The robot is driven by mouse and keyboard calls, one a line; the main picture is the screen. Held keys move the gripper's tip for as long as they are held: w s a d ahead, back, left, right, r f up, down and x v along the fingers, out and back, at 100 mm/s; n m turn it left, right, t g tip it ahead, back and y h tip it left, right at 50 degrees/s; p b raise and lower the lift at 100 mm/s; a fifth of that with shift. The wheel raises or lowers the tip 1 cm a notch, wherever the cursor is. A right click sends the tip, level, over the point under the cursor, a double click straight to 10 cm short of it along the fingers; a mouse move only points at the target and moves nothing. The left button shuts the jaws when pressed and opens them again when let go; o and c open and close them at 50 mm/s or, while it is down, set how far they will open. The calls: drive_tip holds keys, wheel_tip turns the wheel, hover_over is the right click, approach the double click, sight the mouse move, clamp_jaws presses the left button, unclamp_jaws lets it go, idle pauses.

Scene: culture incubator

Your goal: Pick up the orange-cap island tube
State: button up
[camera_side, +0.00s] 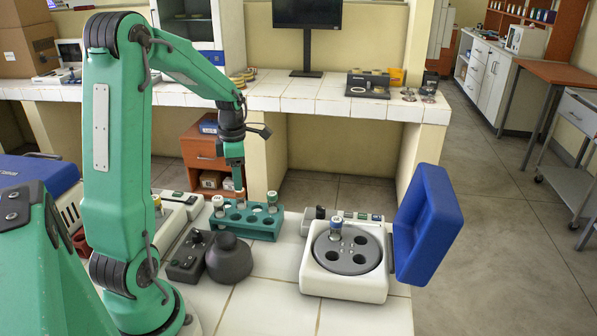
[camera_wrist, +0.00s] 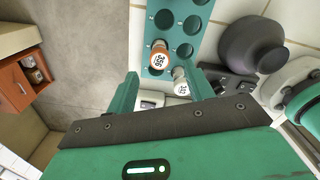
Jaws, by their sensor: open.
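The orange-cap tube (camera_wrist: 160,56) shows in the wrist view. It stands at the near end of the teal rack (camera_wrist: 172,5), with printed marks on its white top. A white-topped tube (camera_wrist: 180,82) is beside it, close to my right finger. My gripper (camera_wrist: 164,78) is open, its fingers apart on either side of these tubes, and holds nothing. In the side view, my gripper (camera_side: 237,170) points down above the left part of the teal rack (camera_side: 252,228). One tube (camera_side: 218,206) stands at the rack's left end and another (camera_side: 272,202) at its right end.
A dark rounded object (camera_side: 229,260) stands in front of the rack beside a dark control box (camera_side: 188,256). A white centrifuge-like device (camera_side: 344,284) with a raised blue lid (camera_side: 428,225) stands to the right, holding one tube (camera_side: 336,228). Another tube (camera_side: 157,203) is at the left.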

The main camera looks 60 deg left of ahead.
sight(240, 196)
drive_tip(key=shift+w+d+f, duration=0.1)
drive_tip(key=shift+f, duration=3.5)
drive_tip(key=c, duration=1.1)
